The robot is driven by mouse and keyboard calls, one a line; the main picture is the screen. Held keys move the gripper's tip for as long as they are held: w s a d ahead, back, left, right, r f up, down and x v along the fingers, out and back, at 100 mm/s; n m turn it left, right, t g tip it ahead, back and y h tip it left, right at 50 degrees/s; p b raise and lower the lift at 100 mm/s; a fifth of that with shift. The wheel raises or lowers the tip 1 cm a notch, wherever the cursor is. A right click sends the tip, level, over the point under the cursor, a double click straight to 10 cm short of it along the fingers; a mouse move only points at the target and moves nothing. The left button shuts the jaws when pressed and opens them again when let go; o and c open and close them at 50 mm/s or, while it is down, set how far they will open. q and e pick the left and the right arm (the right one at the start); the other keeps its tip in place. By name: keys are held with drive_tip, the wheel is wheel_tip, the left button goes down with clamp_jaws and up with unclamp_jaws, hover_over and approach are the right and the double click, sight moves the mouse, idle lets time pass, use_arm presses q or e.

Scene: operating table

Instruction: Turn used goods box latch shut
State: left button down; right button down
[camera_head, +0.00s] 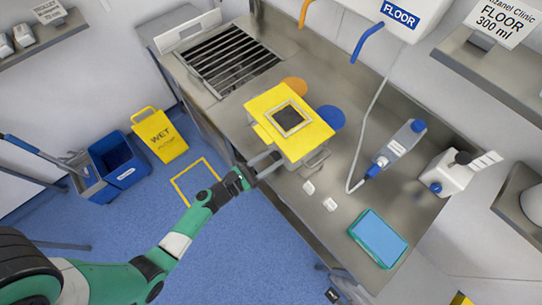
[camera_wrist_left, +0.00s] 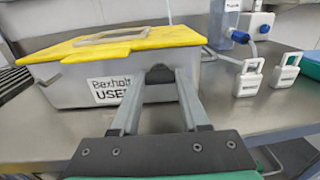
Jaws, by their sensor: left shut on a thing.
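The used goods box (camera_head: 290,119) has a yellow lid with a framed square window and stands near the table's front edge. In the left wrist view, its grey body (camera_wrist_left: 65,88) carries a label partly reading "USE". A dark grey latch (camera_wrist_left: 159,74) sits on the front under the lid's edge. My left gripper (camera_head: 272,161) reaches the box front from the left. In the left wrist view its fingers (camera_wrist_left: 160,78) are shut on the latch, one on each side. The exact turn of the latch is hard to tell. My right gripper is not in view.
Two white padlock-like pieces (camera_head: 319,196) stand right of the box. A teal tray (camera_head: 378,238) lies farther right. A pump bottle (camera_head: 399,146) with a hose stands behind. A drain grille (camera_head: 227,61) is at left. A yellow wet-floor sign (camera_head: 159,136) stands on the floor.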

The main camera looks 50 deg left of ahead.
use_arm(q)
drive_tip(key=shift+m, duration=0.3)
drive_tip(key=m+b, duration=0.2)
drive_tip(key=m, duration=0.1)
drive_tip(key=shift+f+m, duration=0.15)
drive_tip(key=shift+m, duration=0.15)
drive_tip(key=m+b, duration=0.3)
drive_tip(key=m, duration=0.2)
drive_tip(key=m+b, duration=0.3)
drive_tip(key=m, duration=0.2)
drive_tip(key=shift+m, duration=0.4)
drive_tip(key=shift+m+b, duration=0.75)
drive_tip(key=shift+m, duration=0.75)
drive_tip(key=shift+c, duration=2)
unclamp_jaws()
